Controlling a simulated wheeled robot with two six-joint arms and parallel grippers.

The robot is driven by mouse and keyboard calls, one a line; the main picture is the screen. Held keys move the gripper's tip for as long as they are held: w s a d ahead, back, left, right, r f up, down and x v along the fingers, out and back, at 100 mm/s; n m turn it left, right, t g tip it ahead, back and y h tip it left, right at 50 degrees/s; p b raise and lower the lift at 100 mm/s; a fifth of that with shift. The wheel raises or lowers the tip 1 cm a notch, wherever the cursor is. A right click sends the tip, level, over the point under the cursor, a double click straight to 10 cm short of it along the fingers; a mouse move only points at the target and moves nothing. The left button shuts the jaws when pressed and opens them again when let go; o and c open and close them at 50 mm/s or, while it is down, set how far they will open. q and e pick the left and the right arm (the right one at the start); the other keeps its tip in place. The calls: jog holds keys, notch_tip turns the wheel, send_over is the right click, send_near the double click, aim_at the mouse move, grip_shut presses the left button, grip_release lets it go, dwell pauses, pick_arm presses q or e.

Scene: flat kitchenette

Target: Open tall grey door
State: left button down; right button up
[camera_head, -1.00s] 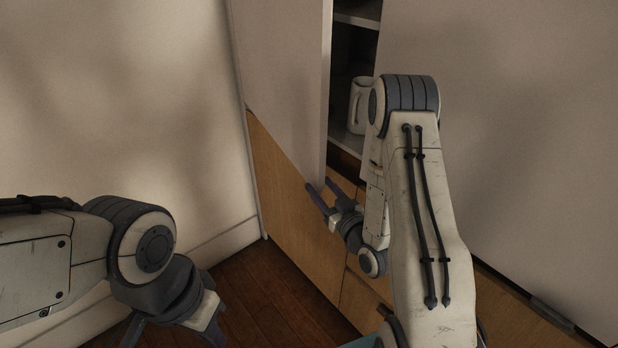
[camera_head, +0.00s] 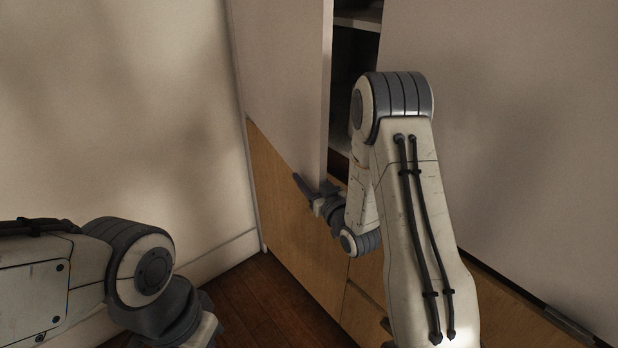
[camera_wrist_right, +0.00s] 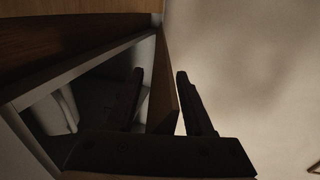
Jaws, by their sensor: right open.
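The tall grey door (camera_head: 285,85) stands ajar in the head view, with a dark gap along its right edge. My right gripper (camera_head: 312,192) is at the lower part of that edge. In the right wrist view the door (camera_wrist_right: 163,95) shows edge-on between the two fingers of the right gripper (camera_wrist_right: 158,88). The jaws are open, with a finger on each side of the door. I cannot tell whether either finger touches it. In the head view one finger is in front and the other is hidden. My left gripper (camera_head: 205,328) is low at the left, partly cut off by the frame.
Shelves (camera_head: 358,22) show inside the gap. Another large grey panel (camera_head: 520,130) stands to the right, behind my right arm. Wooden lower fronts (camera_head: 290,205) are below the door. A cream wall (camera_head: 120,110) is at the left, with dark wood floor (camera_head: 265,300) in the corner.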

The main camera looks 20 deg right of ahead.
grip_shut()
dwell(1.3)
